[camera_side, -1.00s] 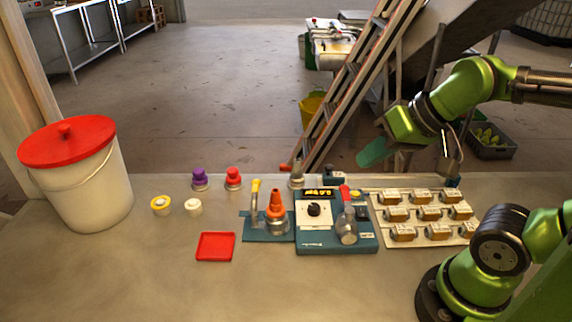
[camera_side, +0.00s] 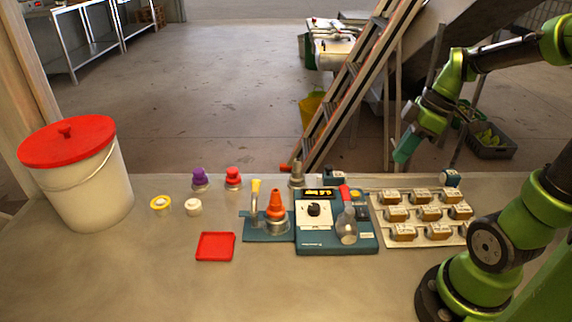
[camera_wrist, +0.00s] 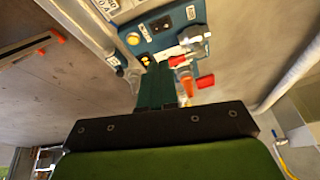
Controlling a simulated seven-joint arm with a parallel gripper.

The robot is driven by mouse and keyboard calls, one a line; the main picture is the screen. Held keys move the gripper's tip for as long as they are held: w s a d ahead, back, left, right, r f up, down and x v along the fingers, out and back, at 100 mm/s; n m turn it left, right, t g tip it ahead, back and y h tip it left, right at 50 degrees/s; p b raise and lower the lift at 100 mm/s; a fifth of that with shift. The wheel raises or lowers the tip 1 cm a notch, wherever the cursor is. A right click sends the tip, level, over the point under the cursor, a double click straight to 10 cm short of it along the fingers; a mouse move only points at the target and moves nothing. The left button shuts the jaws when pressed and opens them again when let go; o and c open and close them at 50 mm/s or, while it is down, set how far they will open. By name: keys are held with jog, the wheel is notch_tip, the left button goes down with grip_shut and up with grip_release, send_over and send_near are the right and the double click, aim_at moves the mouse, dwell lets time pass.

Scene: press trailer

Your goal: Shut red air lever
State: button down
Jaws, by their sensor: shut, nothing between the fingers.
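The red-handled lever (camera_side: 344,192) stands on the right part of the teal control box (camera_side: 305,245), its red grip up and a round silver part below it. In the wrist view, a red handle (camera_wrist: 178,61) shows beside the teal panel (camera_wrist: 155,28), just right of my fingertips in the picture. My gripper (camera_side: 401,157) is shut and empty. It hangs above and beyond the bench's back edge, up and to the right of the lever, apart from it. Its teal fingers also show close together in the wrist view (camera_wrist: 158,66).
Right of the box is a pale board (camera_side: 387,240) with rows of small blocks. Left are an orange cone (camera_side: 275,206), a red tray (camera_side: 215,246), purple (camera_side: 199,176) and red (camera_side: 233,175) knobs, and a lidded bucket (camera_side: 85,190). A ladder (camera_side: 345,90) leans behind. The front bench is clear.

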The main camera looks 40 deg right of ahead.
aim_at(347, 200)
jog(key=shift+a+r+n, duration=0.15)
jog(key=shift+a+n, duration=0.05)
jog(key=shift+n, duration=1)
jog(key=w+a+f, duration=0.1)
jog(key=f, duration=0.2)
jog(key=w+a+f, duration=0.2)
jog(key=f, duration=0.1)
jog(key=w+a+f, duration=0.1)
jog(key=f, duration=0.2)
jog(key=shift+w+a+f, duration=0.2)
jog(key=shift+w+a, duration=0.1)
jog(key=shift+a, duration=0.05)
jog(key=shift+w+a, duration=0.35)
jog(key=shift+w, duration=0.05)
